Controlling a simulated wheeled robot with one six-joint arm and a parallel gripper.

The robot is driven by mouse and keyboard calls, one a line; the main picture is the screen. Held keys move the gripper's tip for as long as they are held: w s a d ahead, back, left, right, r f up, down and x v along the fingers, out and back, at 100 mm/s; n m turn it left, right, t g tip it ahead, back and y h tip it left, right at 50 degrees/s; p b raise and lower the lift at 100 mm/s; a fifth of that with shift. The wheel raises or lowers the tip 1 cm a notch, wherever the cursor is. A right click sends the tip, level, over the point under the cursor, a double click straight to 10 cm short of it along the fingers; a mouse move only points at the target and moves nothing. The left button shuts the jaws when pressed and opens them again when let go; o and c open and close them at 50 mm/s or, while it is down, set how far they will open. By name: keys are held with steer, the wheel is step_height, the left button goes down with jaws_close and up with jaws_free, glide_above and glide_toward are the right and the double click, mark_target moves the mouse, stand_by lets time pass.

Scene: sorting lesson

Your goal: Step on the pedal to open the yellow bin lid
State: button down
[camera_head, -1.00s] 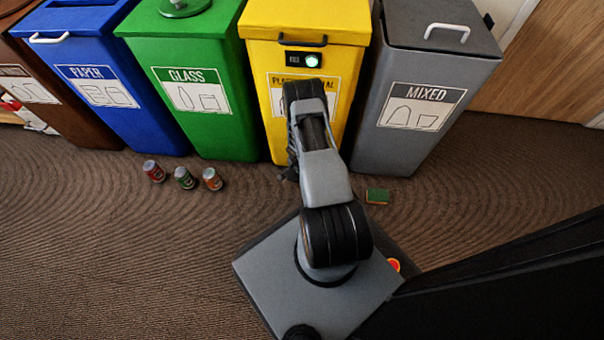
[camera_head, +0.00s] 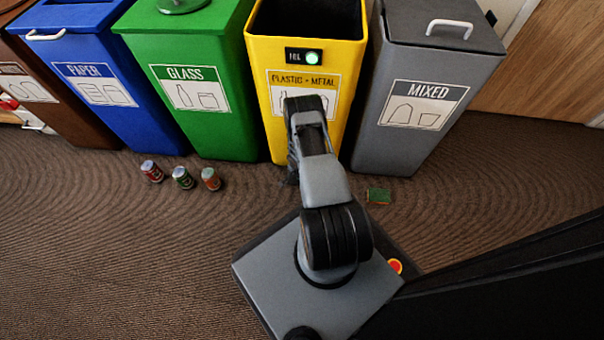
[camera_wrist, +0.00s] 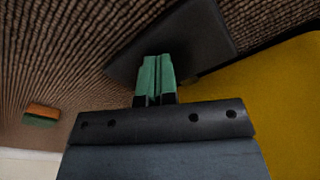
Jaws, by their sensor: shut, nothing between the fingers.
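The yellow bin (camera_head: 354,60), labelled plastic and metal, stands open, with its dark inside showing at the top. Its raised lid is not visible in the head view. In the wrist view the bin's yellow wall (camera_wrist: 275,95) fills the right side. A dark, flat pedal (camera_wrist: 190,45) sticks out from the bin's foot there; the head view hides it behind my arm. My gripper (camera_wrist: 154,75) is shut and empty, its green fingertips over the pedal, seemingly pressing it. In the head view the gripper is mostly hidden by my arm.
A grey bin (camera_head: 412,140) stands at right, a green bin (camera_head: 225,125) and a blue bin (camera_head: 140,125) at left. Three cans (camera_head: 182,178) stand on the floor at left. A green sponge (camera_head: 378,195) lies at right.

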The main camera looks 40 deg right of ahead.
stand_by(0.4)
step_height(320, 180, up, 9)
steer(key=p, duration=0.7)
steer(key=shift+s, duration=0.1)
stand_by(1.1)
